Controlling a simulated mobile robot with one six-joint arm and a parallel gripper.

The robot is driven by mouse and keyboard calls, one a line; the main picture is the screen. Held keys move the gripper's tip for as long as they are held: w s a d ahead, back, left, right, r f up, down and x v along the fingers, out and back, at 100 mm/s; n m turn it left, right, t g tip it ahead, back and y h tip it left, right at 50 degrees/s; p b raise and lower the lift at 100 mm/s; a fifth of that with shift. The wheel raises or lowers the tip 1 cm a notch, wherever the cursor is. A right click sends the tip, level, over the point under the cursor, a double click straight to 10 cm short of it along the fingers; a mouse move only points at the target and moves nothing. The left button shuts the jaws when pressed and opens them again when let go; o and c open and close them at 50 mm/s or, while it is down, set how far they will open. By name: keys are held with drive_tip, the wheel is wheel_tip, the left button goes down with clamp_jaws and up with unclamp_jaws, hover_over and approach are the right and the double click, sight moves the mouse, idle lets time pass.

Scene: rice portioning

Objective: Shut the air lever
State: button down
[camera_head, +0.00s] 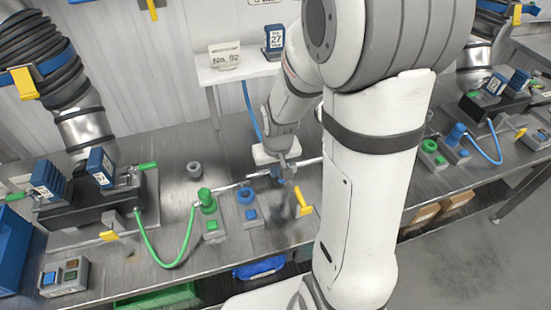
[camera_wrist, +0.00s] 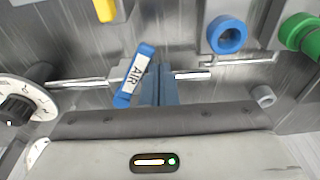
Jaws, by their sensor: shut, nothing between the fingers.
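The air lever (camera_wrist: 135,75) is a blue handle with a white label reading AIR, in the wrist view. It sits on a thin metal pipe (camera_wrist: 85,81) and lies steeply slanted across the pipe's line. My gripper (camera_wrist: 160,85) is shut and empty, its blue-grey fingers just right of the lever, over the pipe. The lever and fingers look very close; I cannot tell whether they touch. In the head view my gripper (camera_head: 281,170) is low over the bench behind the blue-topped fitting, and the lever is hard to make out there.
A blue round fitting (camera_wrist: 227,36) and a green one (camera_wrist: 302,35) stand near the pipe. A yellow handle (camera_head: 303,201) is at the bench's front. A round white dial (camera_wrist: 30,95) is left of the lever. A small grey ring (camera_head: 194,169) lies on the bench (camera_head: 165,190).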

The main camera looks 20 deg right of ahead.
drive_tip(key=shift+s+d, duration=0.75)
drive_tip(key=shift+d, duration=0.1)
wheel_tip(320, 180, up, 7)
drive_tip(key=p, duration=0.4)
drive_tip(key=shift+s+d+p, duration=0.3)
drive_tip(key=shift+s, duration=0.05)
drive_tip(key=shift+r, duration=0.1)
idle(0.4)
